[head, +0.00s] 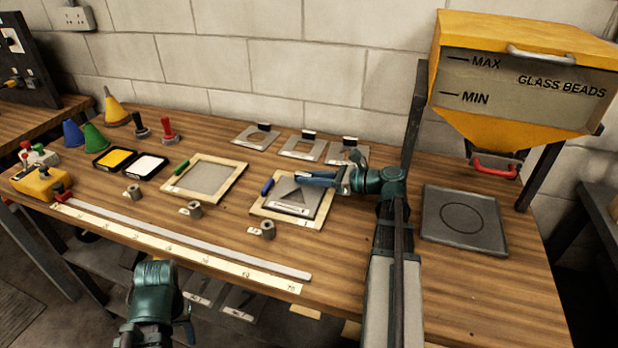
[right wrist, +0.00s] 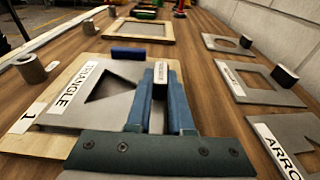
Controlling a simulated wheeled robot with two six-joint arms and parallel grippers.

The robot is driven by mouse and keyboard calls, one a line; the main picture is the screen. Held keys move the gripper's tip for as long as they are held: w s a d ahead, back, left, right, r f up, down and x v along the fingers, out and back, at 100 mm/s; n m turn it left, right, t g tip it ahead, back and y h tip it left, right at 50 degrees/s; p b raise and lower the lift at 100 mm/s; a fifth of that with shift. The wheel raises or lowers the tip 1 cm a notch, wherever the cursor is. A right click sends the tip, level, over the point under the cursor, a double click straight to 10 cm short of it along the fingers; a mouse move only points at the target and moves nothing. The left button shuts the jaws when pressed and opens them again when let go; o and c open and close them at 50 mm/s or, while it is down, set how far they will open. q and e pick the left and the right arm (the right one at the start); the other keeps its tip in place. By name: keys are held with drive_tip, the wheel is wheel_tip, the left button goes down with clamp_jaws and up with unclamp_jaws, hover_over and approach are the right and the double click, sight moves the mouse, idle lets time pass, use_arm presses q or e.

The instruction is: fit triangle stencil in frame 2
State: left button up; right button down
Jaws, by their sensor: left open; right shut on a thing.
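The triangle stencil (head: 284,190) is a grey plate with a triangular cutout and a TRIANGLE label; in the right wrist view (right wrist: 125,112) it lies over a pale wooden frame (right wrist: 38,142). That frame bears a label that looks like 1 and is the right-hand of the two frames in the head view (head: 258,205). My right gripper (head: 322,180) is shut on the stencil's upright handle (right wrist: 160,78). Whether the plate rests fully in the frame I cannot tell. The other frame (head: 236,176) stands to the left without a stencil. My left gripper (head: 187,322) is open, low at the table's front, its fingers barely visible.
Several other stencils lie at the back, one marked ARROW (right wrist: 285,150). A blue-handled squeegee (right wrist: 142,57) lies by the stencil. Small metal weights (head: 268,230) stand in front of the frames. A ruler (head: 180,245) runs along the front edge. A bead hopper (head: 520,75) stands right.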

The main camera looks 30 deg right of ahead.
drive_tip(key=shift+r+p, duration=1.15)
drive_tip(key=shift+r, duration=0.25)
drive_tip(key=shift+s+f, duration=0.1)
